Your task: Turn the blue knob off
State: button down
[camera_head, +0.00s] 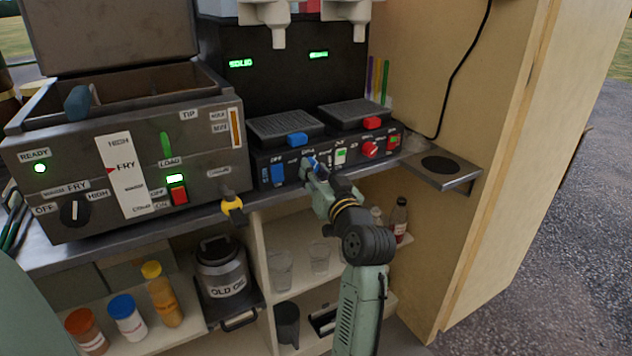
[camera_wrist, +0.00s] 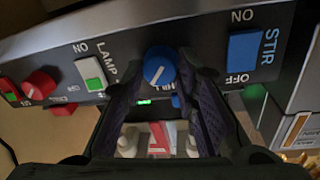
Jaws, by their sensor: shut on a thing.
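The blue knob (camera_wrist: 158,64) is round with a white pointer line and sits on the dark front panel of the machine. In the wrist view the panel appears upside down and the pointer is tilted. In the head view the knob (camera_head: 310,160) is partly hidden by my gripper. My gripper (camera_head: 315,169) reaches up to the panel from the front. In the wrist view its dark fingers (camera_wrist: 157,75) stand on both sides of the knob, shut on it. The exact contact is partly hidden.
On the same panel are a blue stir switch (camera_head: 277,172), a green-lit lamp switch (camera_head: 341,155), a red knob (camera_head: 370,149) and a red-green switch (camera_head: 393,141). The fryer (camera_head: 100,150) stands left. A yellow-black tap (camera_head: 232,203) juts out below it. A wooden wall (camera_head: 500,80) bounds the right.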

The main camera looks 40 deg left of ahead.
jog(key=shift+w+f+n+g+y+b, duration=0.1)
jog(key=shift+n+g+y+b, duration=0.35)
jog(key=shift+n+b, duration=3)
jog(key=shift+s+f+n+g+y+b, duration=0.1)
jog(key=shift+n+g+y+b, duration=0.35)
jog(key=shift+n+b, duration=3)
jog(key=shift+w+f+n+g+y+b, duration=0.15)
jog(key=shift+n+g+b, duration=0.45)
jog(key=shift+n+b, duration=2.85)
jog(key=shift+r+n+p, duration=0.15)
jog(key=shift+n+p, duration=0.55)
jog(key=shift+n, duration=0.25)
jog(key=c, duration=1.2)
grip_release()
jog(key=shift+c, duration=0.2)
jog(key=shift+d, duration=0.15)
